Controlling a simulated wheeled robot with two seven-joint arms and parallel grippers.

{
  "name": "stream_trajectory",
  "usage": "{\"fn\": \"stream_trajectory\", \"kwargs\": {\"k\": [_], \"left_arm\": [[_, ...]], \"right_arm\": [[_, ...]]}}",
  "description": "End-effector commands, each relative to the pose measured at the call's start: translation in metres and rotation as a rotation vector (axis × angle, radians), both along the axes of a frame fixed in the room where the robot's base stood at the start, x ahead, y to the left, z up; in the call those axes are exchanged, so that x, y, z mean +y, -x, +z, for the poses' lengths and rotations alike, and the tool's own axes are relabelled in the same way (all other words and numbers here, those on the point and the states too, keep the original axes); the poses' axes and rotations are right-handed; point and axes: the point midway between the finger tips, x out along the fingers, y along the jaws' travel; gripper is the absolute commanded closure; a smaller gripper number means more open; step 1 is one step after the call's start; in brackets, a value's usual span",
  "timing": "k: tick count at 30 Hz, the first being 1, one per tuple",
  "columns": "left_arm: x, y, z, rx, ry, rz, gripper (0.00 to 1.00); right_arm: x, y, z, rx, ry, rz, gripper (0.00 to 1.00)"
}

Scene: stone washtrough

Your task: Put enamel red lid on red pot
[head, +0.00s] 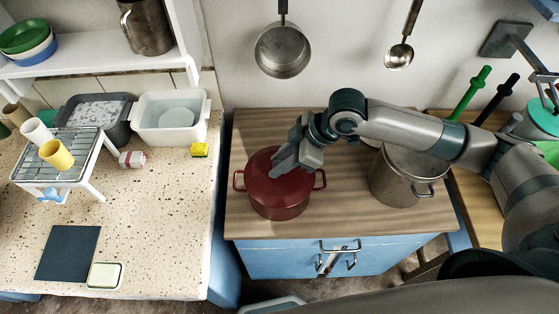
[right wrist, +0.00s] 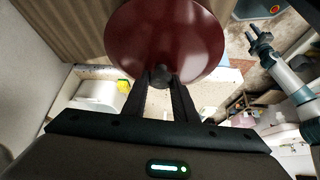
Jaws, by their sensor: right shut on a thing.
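The red pot (head: 280,203) stands on the wooden counter in the head view, with a handle on each side. My right gripper (head: 283,168) is over it, shut on the knob of the red enamel lid (head: 262,165). The lid lies level over the pot's mouth and hides it; I cannot tell whether it touches the rim. In the right wrist view the lid (right wrist: 165,40) is a dark red disc, its knob between the fingertips (right wrist: 160,78). My left gripper (right wrist: 262,42) shows small in the right wrist view, its fingers apart and empty.
A steel pot (head: 395,180) stands right of the red pot, under my right arm. A pan (head: 283,50) and ladle (head: 399,56) hang on the wall. Left, the speckled stone worktop (head: 150,215) holds a wire rack (head: 62,150), tubs and a yellow sponge (head: 199,150).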

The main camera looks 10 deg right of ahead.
Motion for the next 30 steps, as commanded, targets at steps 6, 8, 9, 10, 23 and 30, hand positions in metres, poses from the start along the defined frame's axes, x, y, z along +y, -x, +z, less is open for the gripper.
{"fn": "stream_trajectory", "kwargs": {"k": [6, 8, 9, 10, 23, 30], "left_arm": [[-0.0001, 0.0001, 0.0002, 0.000, 0.000, 0.000, 0.69], [-0.0001, 0.0002, 0.0006, 0.000, 0.000, 0.000, 0.69], [-0.0001, 0.0001, 0.0010, 0.000, 0.000, 0.000, 0.69], [-0.0001, 0.0001, 0.0013, 0.000, 0.000, 0.000, 0.69], [-0.0002, 0.0002, 0.0061, 0.000, 0.000, 0.000, 0.69], [-0.0002, 0.0001, 0.0062, 0.000, 0.000, 0.000, 0.69]], "right_arm": [[0.0002, -0.0001, 0.0005, 0.000, -0.001, 0.000, 1.00], [0.0002, -0.0001, 0.0005, 0.000, -0.001, 0.000, 1.00], [0.0002, -0.0001, 0.0004, 0.000, -0.001, 0.000, 1.00], [0.0003, -0.0001, 0.0003, 0.000, -0.001, 0.000, 1.00], [0.0004, 0.0003, -0.0028, 0.000, -0.001, 0.001, 1.00], [0.0005, 0.0002, -0.0036, -0.001, -0.001, 0.001, 1.00]]}}
